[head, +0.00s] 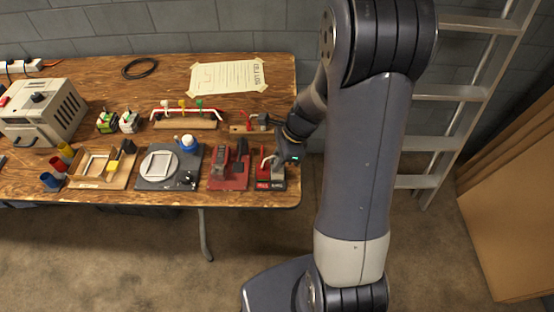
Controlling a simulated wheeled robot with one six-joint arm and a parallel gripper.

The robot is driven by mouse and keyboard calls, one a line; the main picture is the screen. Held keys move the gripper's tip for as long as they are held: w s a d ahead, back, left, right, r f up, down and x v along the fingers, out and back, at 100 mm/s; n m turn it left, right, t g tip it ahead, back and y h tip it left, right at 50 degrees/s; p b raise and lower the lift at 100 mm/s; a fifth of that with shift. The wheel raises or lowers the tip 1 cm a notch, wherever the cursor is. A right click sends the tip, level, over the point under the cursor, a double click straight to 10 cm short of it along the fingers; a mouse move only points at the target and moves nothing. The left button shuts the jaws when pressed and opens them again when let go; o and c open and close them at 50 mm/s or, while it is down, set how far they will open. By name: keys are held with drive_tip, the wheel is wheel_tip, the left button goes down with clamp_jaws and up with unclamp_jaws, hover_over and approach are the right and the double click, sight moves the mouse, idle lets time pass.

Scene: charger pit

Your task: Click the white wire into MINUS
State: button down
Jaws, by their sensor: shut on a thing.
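My gripper (274,158) is at the right end of the workbench, above a small terminal block (270,184) with a red part and a dark part. The block's front carries small pale lettering, too small to read for sure. A short white wire (265,161) curves at the fingertips, and my gripper is shut on it. The fingertips and the wire's end are small and partly hidden by the gripper body, so I cannot tell whether the wire touches the block or is in a slot.
A red fixture (230,168) stands close left of the block. A wooden rack (185,124) with colored wires, a grey plate fixture (156,183) and a paper sheet (228,77) lie on the bench (110,82). A ladder (447,93) leans at right.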

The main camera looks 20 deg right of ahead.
drive_tip(key=c, duration=1.9)
unclamp_jaws()
drive_tip(key=shift+c, duration=0.2)
clamp_jaws()
drive_tip(key=shift+f, duration=0.15)
drive_tip(key=o, duration=0.6)
unclamp_jaws()
